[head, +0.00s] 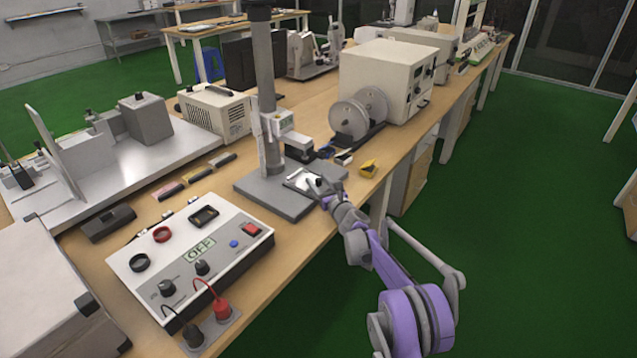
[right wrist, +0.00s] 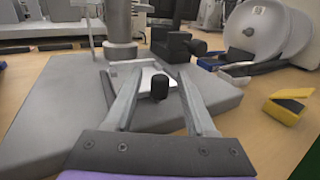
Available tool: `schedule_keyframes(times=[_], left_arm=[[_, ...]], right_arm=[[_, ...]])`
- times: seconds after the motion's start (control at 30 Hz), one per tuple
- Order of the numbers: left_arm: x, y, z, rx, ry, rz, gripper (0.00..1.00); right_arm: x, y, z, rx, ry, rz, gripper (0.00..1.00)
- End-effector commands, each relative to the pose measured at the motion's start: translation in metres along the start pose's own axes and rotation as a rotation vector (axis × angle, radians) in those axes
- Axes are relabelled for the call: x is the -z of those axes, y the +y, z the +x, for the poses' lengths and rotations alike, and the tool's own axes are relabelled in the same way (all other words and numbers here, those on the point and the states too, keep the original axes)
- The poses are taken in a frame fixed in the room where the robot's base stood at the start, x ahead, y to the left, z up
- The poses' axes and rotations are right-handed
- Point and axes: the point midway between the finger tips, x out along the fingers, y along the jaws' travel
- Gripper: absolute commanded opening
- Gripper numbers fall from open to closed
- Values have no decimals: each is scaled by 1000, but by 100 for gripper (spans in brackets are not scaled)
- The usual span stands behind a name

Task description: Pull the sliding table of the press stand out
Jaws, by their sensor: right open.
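The press stand has a grey column (head: 265,90) on a flat grey base (head: 270,195). Its sliding table (head: 300,180) is a small light plate low on the base, with a black knob (head: 319,182) at its near side. In the right wrist view the black knob (right wrist: 159,87) stands upright between the fingers of my right gripper (right wrist: 160,80), with the light sliding table (right wrist: 148,72) just behind it. My right gripper (head: 328,188) is open, with a gap seen on both sides of the knob. My left gripper is not in view.
A control box (head: 195,250) with dials and an OFF label lies left of the base. A yellow box (head: 369,168) sits to the right, also in the right wrist view (right wrist: 286,106). A machine with grey discs (head: 350,118) stands behind. The table edge is close on the right.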

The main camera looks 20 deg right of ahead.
Motion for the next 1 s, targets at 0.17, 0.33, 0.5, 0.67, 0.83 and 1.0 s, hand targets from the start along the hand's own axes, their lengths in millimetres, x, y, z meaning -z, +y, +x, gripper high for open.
schedule_keyframes(times=[0.17, 0.33, 0.5, 0.67, 0.83, 1.0], left_arm=[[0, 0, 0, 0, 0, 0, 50], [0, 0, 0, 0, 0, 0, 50], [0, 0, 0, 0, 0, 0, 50], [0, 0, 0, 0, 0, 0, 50], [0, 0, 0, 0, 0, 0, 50], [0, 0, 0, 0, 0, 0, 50]], right_arm=[[0, 0, 1, 0, 0, 0, 56], [0, 0, 0, 0, 0, 0, 36], [0, 0, 0, 0, 0, 0, 5], [0, 0, 0, 0, 0, 0, 0], [0, 0, 0, 0, 0, 0, 0], [0, 0, 0, 0, 0, 0, 0]])
